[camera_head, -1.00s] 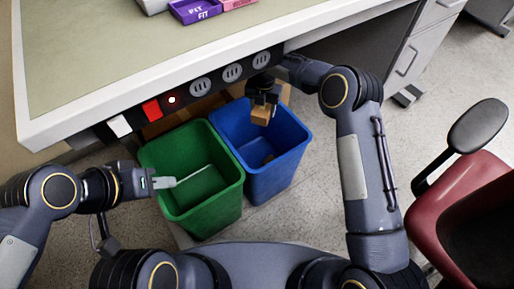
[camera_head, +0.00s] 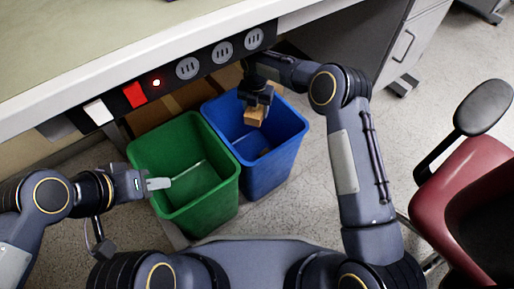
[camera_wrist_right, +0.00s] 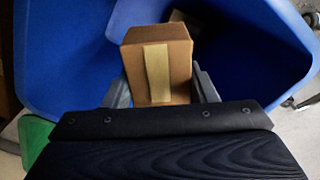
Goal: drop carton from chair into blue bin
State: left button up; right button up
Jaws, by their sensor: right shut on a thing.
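A small brown carton (camera_head: 255,115) with a pale tape strip is held in my right gripper (camera_head: 257,103), over the opening of the blue bin (camera_head: 277,168). In the right wrist view the carton (camera_wrist_right: 157,62) sits between the two fingers of my right gripper (camera_wrist_right: 160,88), with blue bin walls (camera_wrist_right: 75,60) around it. Another brown item lies inside the blue bin, partly hidden. My left gripper (camera_head: 158,184) is at the left rim of the green bin; its fingers look close together, but their gap is not clear.
The green bin (camera_head: 215,208) stands directly left of the blue bin. The desk edge (camera_head: 130,92) with sockets and switches overhangs behind both bins. A red chair (camera_head: 455,190) stands at the right, its seat showing no carton. Bare floor lies between bins and chair.

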jog(key=o, duration=1)
jog(key=shift+o, duration=0.2)
jog(key=shift+r, duration=0.1)
